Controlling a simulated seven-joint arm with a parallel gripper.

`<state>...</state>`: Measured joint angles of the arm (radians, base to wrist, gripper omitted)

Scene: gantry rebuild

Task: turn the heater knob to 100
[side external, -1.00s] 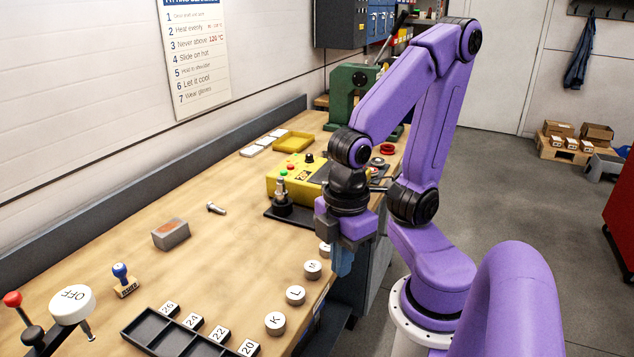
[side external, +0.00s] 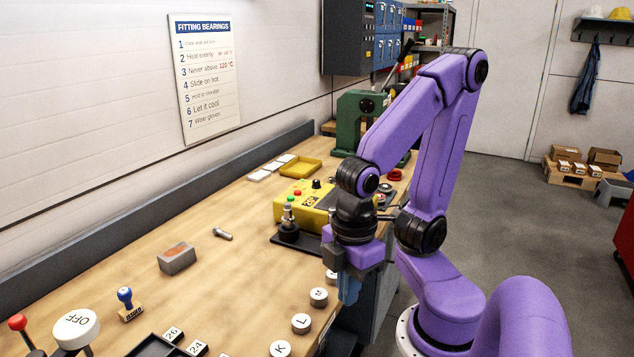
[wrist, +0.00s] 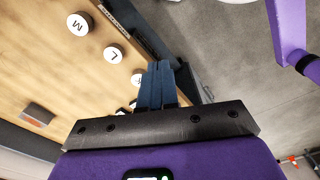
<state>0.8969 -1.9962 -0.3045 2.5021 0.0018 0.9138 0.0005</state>
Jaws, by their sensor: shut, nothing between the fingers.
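The heater is a yellow box (side external: 288,208) on the bench, beyond my gripper. A small black knob (side external: 316,184) stands on its top, beside a green and a red button. The knob's setting is too small to read. A dark display with yellow characters is on the box, not clearly legible. My gripper (side external: 349,296) points down by the bench's front edge, nearer the camera than the heater and apart from it. Its blue fingers are together and empty, as the wrist view (wrist: 158,85) also shows. The heater is not in the wrist view.
A post on a dark base (side external: 288,228) stands before the heater. Lettered round weights (side external: 318,297) line the bench's front edge close to my gripper. A grey block (side external: 177,259), a bolt (side external: 223,234) and a stamp (side external: 128,304) lie left. The bench's middle is mostly clear.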

